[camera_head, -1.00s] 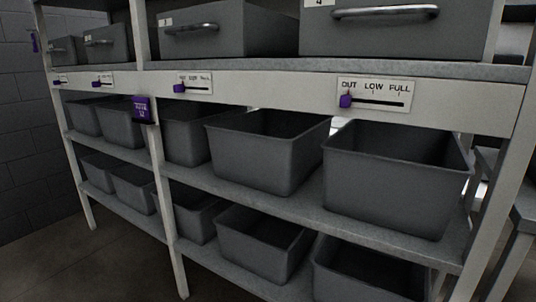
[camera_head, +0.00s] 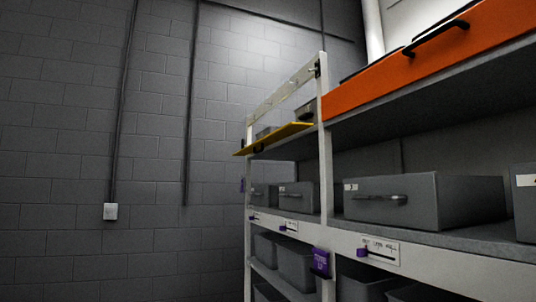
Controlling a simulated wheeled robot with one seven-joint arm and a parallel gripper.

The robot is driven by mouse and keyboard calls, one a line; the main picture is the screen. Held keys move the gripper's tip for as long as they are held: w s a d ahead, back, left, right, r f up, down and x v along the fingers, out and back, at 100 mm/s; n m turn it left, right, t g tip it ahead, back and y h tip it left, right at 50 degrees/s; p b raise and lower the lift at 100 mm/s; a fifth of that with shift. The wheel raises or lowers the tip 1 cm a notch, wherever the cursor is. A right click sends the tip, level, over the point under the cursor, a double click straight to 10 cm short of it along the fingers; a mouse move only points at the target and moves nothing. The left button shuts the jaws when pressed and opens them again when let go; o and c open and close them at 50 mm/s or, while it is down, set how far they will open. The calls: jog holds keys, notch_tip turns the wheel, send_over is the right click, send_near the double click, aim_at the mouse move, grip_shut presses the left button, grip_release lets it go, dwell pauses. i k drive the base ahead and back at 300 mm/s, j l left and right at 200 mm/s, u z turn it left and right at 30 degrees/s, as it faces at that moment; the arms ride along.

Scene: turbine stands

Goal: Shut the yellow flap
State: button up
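The yellow flap (camera_head: 283,137) is at the upper left bay of the shelf rack, near the middle of the picture. It is open, sticking out from the rack and seen nearly edge-on, with a small dark handle under its left part. The opening behind it shows a grey bin (camera_head: 306,107) inside. My gripper is not in view.
An orange flap (camera_head: 390,66) with a black handle covers the bay at upper right. Grey drawers (camera_head: 425,200) and open bins (camera_head: 297,262) fill the lower shelves. Purple sliders and a purple tag (camera_head: 320,262) are on the rack front.

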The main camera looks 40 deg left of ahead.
aim_at(293, 128)
jog(key=i+j+u, duration=0.3)
jog(key=j+u, duration=0.15)
jog(key=i+j+u, duration=0.75)
jog(key=u, duration=0.15)
jog(key=i+j+u, duration=0.2)
jog(key=i, duration=0.6)
jog(key=i+u, duration=0.15)
jog(key=i, duration=0.65)
